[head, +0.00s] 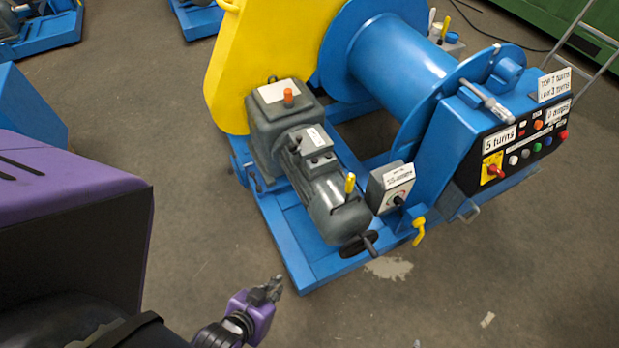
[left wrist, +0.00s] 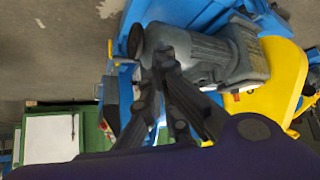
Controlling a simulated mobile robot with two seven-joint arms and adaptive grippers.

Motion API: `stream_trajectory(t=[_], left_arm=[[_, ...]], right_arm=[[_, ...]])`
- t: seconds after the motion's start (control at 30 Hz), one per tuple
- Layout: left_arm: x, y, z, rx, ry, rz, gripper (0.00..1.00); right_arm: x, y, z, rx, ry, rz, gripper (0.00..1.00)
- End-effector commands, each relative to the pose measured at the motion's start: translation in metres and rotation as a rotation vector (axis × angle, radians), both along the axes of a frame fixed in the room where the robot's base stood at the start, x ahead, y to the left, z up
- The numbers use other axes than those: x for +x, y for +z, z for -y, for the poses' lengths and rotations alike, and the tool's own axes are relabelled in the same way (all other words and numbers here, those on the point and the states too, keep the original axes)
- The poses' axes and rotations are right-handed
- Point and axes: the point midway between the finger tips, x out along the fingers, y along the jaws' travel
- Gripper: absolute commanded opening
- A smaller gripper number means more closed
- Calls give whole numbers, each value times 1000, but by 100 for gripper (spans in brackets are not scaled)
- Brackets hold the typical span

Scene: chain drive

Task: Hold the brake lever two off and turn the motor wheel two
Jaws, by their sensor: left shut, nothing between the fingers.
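A grey motor (head: 330,195) sits on a blue winch frame. A black wheel (head: 358,245) with a crank handle is on its near end; the wheel also shows in the left wrist view (left wrist: 136,41). A short yellow-tipped lever (head: 350,184) stands up from the motor beside the wheel; I take it for the brake lever, but no number is readable on it. My left gripper (head: 273,287) is shut and empty, in front of the frame and apart from wheel and lever. In the left wrist view its fingertips (left wrist: 160,62) overlap the motor's end. My right gripper is not in view.
A switch box (head: 392,186) stands right of the motor, and a yellow hook-like handle (head: 418,232) hangs by it. A control panel (head: 515,145) is farther right. A blue drum (head: 400,70) and yellow guard (head: 255,55) stand behind. The floor in front is clear.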

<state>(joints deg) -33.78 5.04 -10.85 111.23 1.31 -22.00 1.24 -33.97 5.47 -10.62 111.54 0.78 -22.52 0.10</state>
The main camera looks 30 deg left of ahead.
Motion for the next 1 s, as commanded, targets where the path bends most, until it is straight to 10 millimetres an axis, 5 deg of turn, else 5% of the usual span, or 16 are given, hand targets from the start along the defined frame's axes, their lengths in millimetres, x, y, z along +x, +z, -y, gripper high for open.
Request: stream_trajectory(t=[0.17,0.3,0.43,0.6,0.8,1.0], left_arm=[[35,-55,-5,-202,123,51,0],[116,-94,-16,-539,303,188,0],[206,-97,-31,-896,441,329,0],[294,-73,-52,-1278,530,455,0],[335,-49,-64,-1478,553,510,0],[337,-44,-65,-1492,554,513,0]], right_arm=[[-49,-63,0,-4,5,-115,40],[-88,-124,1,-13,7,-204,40],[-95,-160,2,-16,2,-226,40],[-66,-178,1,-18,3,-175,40],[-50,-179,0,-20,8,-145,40],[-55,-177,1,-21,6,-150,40]])
